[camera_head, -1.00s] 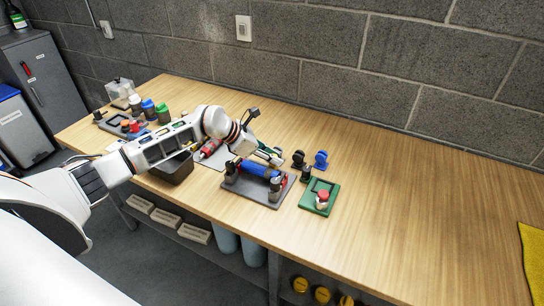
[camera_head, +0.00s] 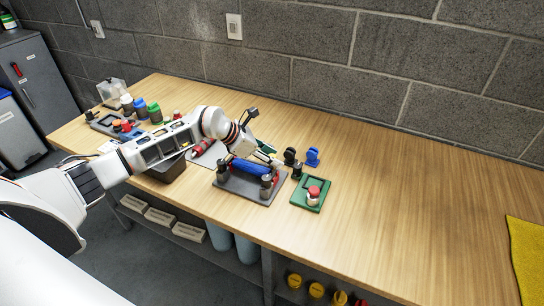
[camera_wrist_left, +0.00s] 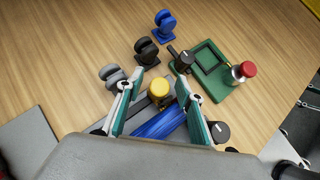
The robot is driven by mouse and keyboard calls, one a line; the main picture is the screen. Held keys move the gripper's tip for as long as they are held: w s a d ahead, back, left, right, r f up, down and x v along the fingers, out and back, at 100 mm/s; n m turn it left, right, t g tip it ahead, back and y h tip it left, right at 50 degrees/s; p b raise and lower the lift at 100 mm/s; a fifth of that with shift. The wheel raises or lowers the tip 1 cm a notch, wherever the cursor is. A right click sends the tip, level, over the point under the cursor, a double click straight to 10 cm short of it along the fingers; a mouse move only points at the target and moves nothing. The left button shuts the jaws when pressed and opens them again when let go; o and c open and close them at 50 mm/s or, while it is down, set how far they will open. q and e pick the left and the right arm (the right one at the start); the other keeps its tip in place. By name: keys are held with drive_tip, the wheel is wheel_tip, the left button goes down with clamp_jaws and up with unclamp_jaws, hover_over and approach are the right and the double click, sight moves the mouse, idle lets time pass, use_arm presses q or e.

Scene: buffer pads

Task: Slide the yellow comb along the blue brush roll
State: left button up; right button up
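The blue brush roll (camera_head: 252,169) lies across a dark grey base plate (camera_head: 238,187) near the table's front edge, between end posts. In the left wrist view the roll (camera_wrist_left: 160,125) shows below and between my fingers, partly hidden. A round yellow part (camera_wrist_left: 160,89), which looks like the top of the yellow comb, sits above the roll between the fingertips. My left gripper (camera_wrist_left: 155,88) is open over the roll, its teal-padded fingers either side of the yellow part with gaps visible. The yellow part is not discernible in the head view. My right gripper is not in view.
A green tray (camera_head: 299,205) with a red-capped part stands to the right. Black (camera_head: 290,156) and blue (camera_head: 312,157) roller-like parts stand behind. A dark bin (camera_head: 165,172) and several bottles are on the left. The table's right side is mostly clear up to a yellow cloth (camera_head: 528,255).

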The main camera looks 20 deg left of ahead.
use_arm(q)
drive_tip(key=v, duration=1.2)
